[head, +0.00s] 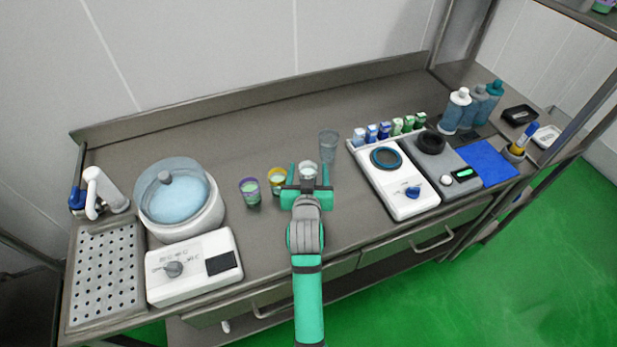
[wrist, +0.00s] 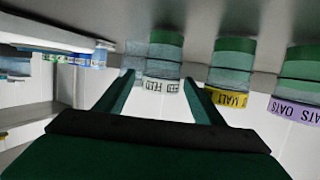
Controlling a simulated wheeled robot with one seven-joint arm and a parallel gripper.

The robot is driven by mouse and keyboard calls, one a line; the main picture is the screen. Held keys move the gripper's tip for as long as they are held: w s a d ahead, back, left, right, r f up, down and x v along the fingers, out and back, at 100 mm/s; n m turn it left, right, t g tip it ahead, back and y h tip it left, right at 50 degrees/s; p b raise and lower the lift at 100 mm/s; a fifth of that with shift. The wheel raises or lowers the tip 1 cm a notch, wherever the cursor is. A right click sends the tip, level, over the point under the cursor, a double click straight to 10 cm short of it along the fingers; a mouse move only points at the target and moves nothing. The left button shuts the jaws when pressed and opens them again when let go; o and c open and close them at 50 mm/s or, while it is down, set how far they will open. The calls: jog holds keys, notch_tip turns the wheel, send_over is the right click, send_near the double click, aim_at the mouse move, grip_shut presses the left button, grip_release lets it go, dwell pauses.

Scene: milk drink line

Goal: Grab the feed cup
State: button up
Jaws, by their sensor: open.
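The feed cup (head: 308,169), a clear cup with a white band, stands upright on the steel counter. In the wrist view, which is upside down, its band (wrist: 162,85) reads FEED and green shows inside. My gripper (head: 308,175) is open, with one green finger on each side of the cup in the head view. In the wrist view the fingertips (wrist: 160,76) also flank the cup, with a small gap on either side. I cannot tell how deep the cup sits between them. The gripper's body hides the cup's lower part in the head view.
A yellow-banded malt cup (head: 277,181) stands close left of my gripper, and a purple-banded oats cup (head: 250,191) further left. An empty clear glass (head: 328,146) stands behind and right. A white scale (head: 400,192) is to the right, a water bath (head: 179,205) to the left.

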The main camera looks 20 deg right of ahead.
aim_at(309, 165)
jog(key=x, duration=0.5)
jog(key=shift+s+a, duration=0.1)
jog(key=shift+c, duration=0.5)
jog(key=c, duration=1.1)
jog(key=shift+c, duration=0.2)
